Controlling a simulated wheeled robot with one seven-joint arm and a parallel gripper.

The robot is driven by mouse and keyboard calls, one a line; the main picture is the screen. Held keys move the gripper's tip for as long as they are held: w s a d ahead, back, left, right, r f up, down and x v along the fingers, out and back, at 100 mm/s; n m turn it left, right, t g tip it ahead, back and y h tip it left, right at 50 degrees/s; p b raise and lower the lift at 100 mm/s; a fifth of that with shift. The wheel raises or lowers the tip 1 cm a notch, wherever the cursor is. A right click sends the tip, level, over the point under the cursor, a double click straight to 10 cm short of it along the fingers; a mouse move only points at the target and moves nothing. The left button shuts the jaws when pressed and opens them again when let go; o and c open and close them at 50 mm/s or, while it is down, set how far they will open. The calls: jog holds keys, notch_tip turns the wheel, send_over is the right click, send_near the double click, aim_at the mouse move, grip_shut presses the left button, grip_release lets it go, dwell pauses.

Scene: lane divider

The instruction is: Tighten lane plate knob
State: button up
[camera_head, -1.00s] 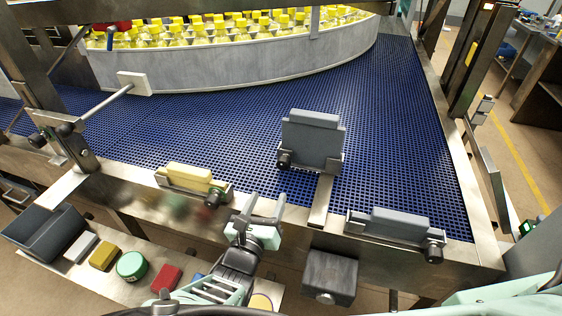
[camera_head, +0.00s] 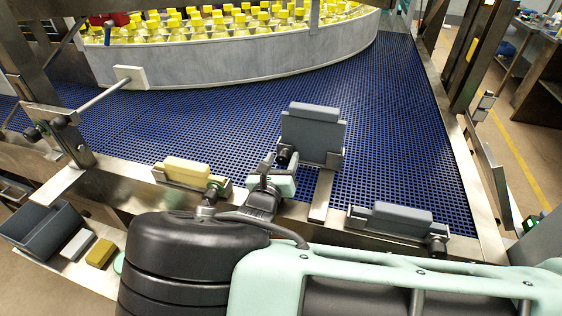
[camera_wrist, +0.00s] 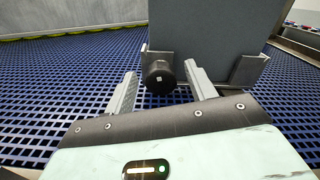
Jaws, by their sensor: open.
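The lane plate (camera_head: 312,134) is an upright grey plate in a metal bracket over the blue conveyor. Its black knob (camera_head: 284,156) sits at the plate's lower left. In the wrist view the knob (camera_wrist: 158,78) is a dark round cap with a small light square mark, in front of the plate (camera_wrist: 208,38). My gripper (camera_head: 274,164) is close to the knob in the head view. In the wrist view my gripper (camera_wrist: 160,76) is open, with one finger on each side of the knob and a visible gap to each. Whether the fingertips reach the knob's depth I cannot tell.
A yellow block (camera_head: 187,172) in a clamp with a knob sits on the conveyor's front rail to the left. A grey block (camera_head: 402,217) in a similar clamp sits to the right. A curved wall (camera_head: 230,55) with yellow-capped bottles stands behind. The blue belt (camera_head: 400,120) is clear to the right.

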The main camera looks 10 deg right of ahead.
jog(key=c, duration=1)
jog(key=shift+o, duration=0.2)
jog(key=shift+m, duration=1.6)
jog(key=o, duration=1)
jog(key=shift+c, duration=0.2)
jog(key=p+v, duration=0.1)
jog(key=v, duration=1.6)
jog(key=shift+s+p, duration=0.3)
